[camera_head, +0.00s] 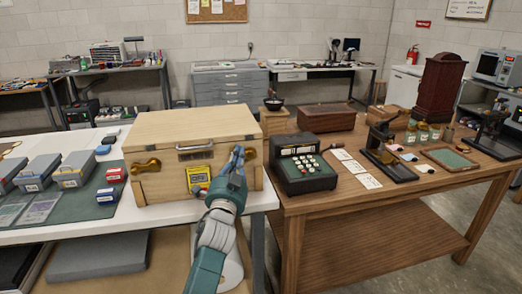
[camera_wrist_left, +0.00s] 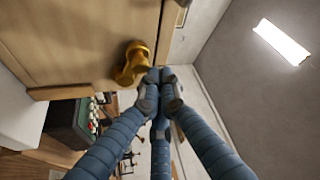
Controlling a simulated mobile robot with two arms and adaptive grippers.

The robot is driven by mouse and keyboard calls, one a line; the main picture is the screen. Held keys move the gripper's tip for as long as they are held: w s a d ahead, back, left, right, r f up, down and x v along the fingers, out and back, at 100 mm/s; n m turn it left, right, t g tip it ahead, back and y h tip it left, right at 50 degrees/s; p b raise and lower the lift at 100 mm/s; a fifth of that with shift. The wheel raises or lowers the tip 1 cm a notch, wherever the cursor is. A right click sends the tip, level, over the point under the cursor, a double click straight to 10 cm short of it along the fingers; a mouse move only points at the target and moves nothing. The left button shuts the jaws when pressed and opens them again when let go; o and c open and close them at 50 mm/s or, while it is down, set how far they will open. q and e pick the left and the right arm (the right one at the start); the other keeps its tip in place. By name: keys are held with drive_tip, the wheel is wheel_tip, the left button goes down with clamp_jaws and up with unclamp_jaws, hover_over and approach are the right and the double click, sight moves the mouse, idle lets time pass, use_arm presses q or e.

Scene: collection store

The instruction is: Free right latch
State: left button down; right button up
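A pale wooden chest (camera_head: 165,182) stands on the white table with its lid down. Its brass left latch (camera_head: 147,166) is on the front at the left. The brass right latch (camera_head: 250,153) is at the front right, partly hidden behind my left gripper (camera_head: 238,158). In the left wrist view the right latch (camera_wrist_left: 132,60) is just left of the fingertips of my left gripper (camera_wrist_left: 160,78). The fingertips are drawn together at the latch's edge. They seem to touch it, but I see no clear grip around it. My right gripper is out of view.
A metal handle (camera_head: 195,148) and a yellow label (camera_head: 199,178) are on the chest's front. A dark keyed machine (camera_head: 304,172) stands close by on the wooden table (camera_head: 400,205). Grey boxes (camera_head: 76,170) stand on the green mat at left.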

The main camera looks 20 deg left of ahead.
use_arm(q)
drive_tip(key=shift+s+a+f+b, duration=0.2)
drive_tip(key=shift+a+f+b, duration=0.15)
drive_tip(key=shift+f, duration=0.35)
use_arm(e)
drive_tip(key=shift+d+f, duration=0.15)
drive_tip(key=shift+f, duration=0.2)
use_arm(q)
drive_tip(key=shift+f, duration=0.2)
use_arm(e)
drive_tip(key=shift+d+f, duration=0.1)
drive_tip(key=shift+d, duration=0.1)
use_arm(q)
wheel_tip(320, 180, up, 4)
drive_tip(key=p, duration=0.4)
drive_tip(key=s+d+f+b, duration=0.3)
drive_tip(key=s+d+f, duration=0.1)
drive_tip(key=s, duration=0.4)
drive_tip(key=shift+d, duration=0.6)
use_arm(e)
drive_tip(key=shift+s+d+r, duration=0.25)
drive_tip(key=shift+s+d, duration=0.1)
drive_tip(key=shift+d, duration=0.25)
use_arm(q)
drive_tip(key=shift+f, duration=0.15)
